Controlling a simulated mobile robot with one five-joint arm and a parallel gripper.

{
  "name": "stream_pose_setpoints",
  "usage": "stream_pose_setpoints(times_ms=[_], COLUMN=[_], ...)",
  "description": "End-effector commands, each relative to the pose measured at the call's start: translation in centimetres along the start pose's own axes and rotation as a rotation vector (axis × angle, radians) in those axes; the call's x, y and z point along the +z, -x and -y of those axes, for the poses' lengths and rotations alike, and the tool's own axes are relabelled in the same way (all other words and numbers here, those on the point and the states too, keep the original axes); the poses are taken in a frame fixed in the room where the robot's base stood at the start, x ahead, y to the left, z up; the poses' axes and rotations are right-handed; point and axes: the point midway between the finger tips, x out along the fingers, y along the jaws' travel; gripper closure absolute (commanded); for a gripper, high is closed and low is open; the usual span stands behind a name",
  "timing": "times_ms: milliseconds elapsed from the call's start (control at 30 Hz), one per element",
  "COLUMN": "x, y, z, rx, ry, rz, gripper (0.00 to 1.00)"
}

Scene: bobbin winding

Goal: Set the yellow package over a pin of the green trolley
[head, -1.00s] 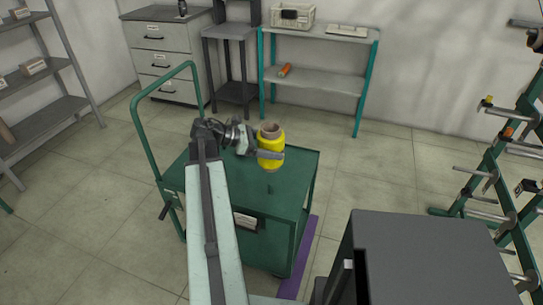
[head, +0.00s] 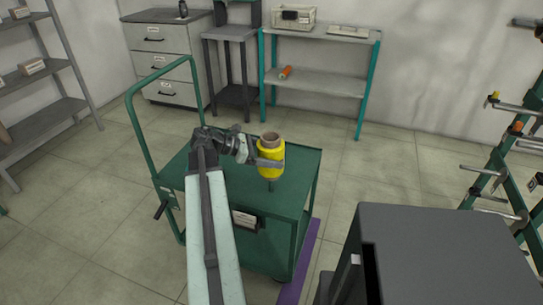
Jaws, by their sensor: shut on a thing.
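The yellow package (head: 270,164) is a spool with a brown core showing at its top. My gripper (head: 268,161) is shut around it and holds it upright over the top of the green trolley (head: 297,164). A short pin (head: 271,186) shows just under the package, above the trolley top. Whether the package touches the pin or the core has its tip inside cannot be told. Other pins, if any, are hidden behind my arm and the package.
The trolley's green handle (head: 130,115) rises at its left. A dark grey cabinet top (head: 440,245) stands close at the front right. A rack with pegs (head: 505,165) stands at the right. A teal-legged shelf (head: 320,80) and drawers (head: 165,55) line the back wall.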

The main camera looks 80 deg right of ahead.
Motion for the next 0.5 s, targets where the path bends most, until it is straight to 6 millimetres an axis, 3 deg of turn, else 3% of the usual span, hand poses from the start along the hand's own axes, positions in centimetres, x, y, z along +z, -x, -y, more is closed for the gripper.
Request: stream_pose_setpoints(times_ms=[500], x=[-2.4], y=[-1.1], z=[0.0], rx=[-0.001], ry=[0.0], rz=[0.001], gripper=[0.71])
